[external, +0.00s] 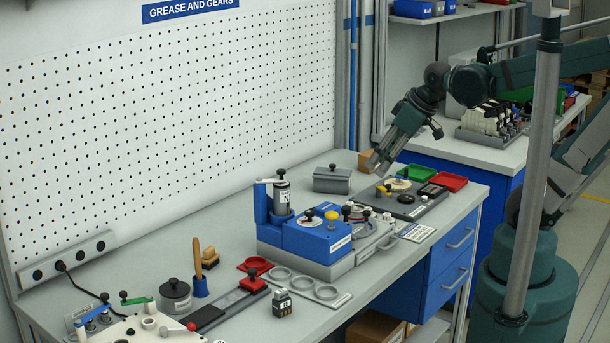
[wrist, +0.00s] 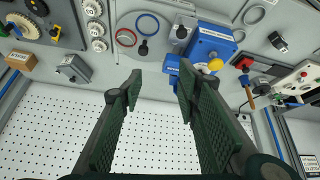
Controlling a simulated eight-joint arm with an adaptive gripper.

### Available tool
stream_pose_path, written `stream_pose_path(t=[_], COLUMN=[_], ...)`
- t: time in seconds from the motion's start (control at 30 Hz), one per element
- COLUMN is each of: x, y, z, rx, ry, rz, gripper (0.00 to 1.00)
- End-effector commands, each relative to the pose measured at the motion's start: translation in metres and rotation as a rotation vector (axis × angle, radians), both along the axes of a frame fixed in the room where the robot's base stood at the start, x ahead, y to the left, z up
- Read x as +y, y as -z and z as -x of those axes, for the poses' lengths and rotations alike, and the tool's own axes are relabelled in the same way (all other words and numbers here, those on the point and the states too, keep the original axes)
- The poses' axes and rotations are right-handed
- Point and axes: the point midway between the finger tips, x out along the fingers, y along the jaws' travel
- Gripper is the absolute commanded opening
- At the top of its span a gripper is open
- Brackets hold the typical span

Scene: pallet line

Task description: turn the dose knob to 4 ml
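A blue dispenser unit (external: 318,240) stands on a grey base near the middle of the bench. On its top are a white dial with a small dark knob (external: 309,214), which looks like the dose knob, and a yellow button (external: 332,214). The dial's marks and setting are too small to read. In the wrist view the blue unit (wrist: 211,42) and yellow button (wrist: 215,64) lie right of my fingers. My gripper (external: 376,166) is open and empty, above the back right of the bench, away from the unit. It also shows in the wrist view (wrist: 160,77).
A blue upright holder with a grey cylinder (external: 282,195) rises at the unit's left. A dark gear board (external: 405,199), a grey lidded box (external: 332,180) and red tray (external: 448,181) lie to the right. A ring plate (external: 305,284) lies in front. The pegboard wall bounds the back.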

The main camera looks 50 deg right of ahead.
Motion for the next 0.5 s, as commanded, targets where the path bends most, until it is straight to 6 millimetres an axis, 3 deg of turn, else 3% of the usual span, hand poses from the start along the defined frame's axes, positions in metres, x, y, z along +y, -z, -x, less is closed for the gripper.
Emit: stream_pose_path(t=[0.5], x=[0.031], y=[0.0], z=[-0.046], rx=[0.083], ry=[-0.277], rz=[0.045], gripper=[0.33])
